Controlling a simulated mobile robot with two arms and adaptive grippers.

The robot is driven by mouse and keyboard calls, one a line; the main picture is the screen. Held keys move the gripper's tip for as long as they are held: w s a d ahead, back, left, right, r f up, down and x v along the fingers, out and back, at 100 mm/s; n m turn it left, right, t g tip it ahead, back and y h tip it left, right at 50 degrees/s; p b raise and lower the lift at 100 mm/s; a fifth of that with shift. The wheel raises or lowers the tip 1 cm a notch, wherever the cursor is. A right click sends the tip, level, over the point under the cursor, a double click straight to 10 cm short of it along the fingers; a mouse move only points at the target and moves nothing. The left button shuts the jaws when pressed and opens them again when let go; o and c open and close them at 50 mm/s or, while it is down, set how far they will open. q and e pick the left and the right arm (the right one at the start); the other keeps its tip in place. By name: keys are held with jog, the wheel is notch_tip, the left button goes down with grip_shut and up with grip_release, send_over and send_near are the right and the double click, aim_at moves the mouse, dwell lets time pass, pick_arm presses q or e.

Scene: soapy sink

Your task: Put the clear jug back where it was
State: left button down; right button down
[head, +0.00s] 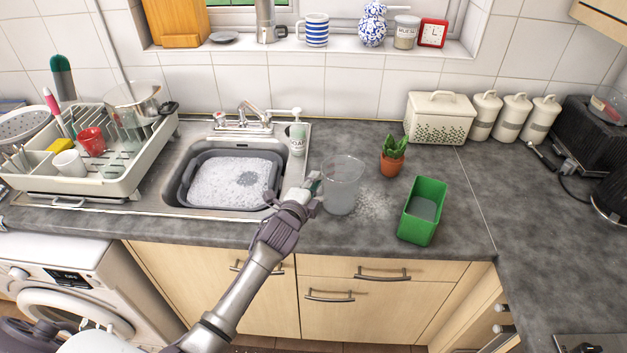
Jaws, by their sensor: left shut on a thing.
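The clear jug (344,184) is upright over the counter just right of the sink, see-through with a cloudy lower part. My left gripper (315,187) reaches in from the lower left and is shut on the jug's left side. The fingers are small in view and partly hidden. I cannot tell whether the jug's base touches the counter. A pale speckled patch (374,207) lies on the counter to the jug's right. My right gripper is not in view.
The sink holds a grey basin (182,190) of suds. A soap bottle (297,138) stands behind it. A potted plant (392,158) and an open green container (422,210) stand right of the jug. A loaded dish rack (100,187) is left.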

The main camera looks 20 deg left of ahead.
pick_arm(q)
jog(key=shift+f, duration=0.15)
jog(key=c, duration=1.2)
grip_release()
jog(key=shift+o, duration=0.3)
